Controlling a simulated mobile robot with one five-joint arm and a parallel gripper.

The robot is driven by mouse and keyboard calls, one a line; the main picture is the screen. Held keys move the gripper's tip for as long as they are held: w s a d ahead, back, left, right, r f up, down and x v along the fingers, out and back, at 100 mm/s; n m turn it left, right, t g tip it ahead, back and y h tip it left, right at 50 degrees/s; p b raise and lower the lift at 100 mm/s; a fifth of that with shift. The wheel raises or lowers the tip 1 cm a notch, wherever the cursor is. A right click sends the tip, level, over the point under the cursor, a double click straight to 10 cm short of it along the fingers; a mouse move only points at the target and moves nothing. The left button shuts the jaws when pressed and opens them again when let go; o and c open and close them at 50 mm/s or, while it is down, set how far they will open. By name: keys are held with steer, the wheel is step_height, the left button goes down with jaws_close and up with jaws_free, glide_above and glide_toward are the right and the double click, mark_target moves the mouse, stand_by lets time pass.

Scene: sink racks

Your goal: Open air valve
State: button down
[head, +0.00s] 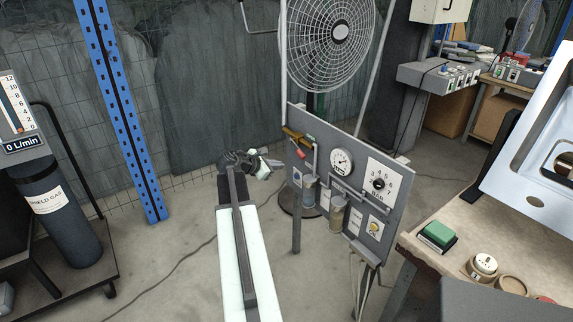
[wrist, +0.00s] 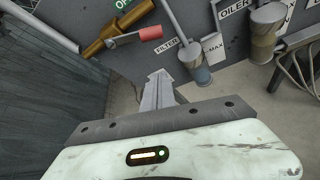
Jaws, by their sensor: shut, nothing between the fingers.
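The air valve is a brass fitting (wrist: 117,27) at the left end of the grey panel in the wrist view. Its lever has a red grip (wrist: 150,33) that points right. In the head view the brass valve (head: 292,135) sits at the panel's upper left. My gripper (wrist: 160,82) is shut and empty, its fingers together just below the red grip and apart from it. In the head view my gripper (head: 272,163) is left of the panel. A green label, partly cut off, shows above the valve in the wrist view.
A fan (head: 331,40) stands behind. A workbench (head: 440,262) is at right.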

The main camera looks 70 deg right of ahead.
mark_target(297, 149)
steer(key=f+b+x, duration=0.1)
steer(key=b+x, duration=0.3)
steer(key=x, duration=0.5)
steer(key=r+p, duration=0.2)
steer(key=s+r+p, duration=0.1)
steer(key=r+p, duration=0.1)
steer(key=shift+s+r, duration=0.2)
steer(key=shift+r, duration=0.1)
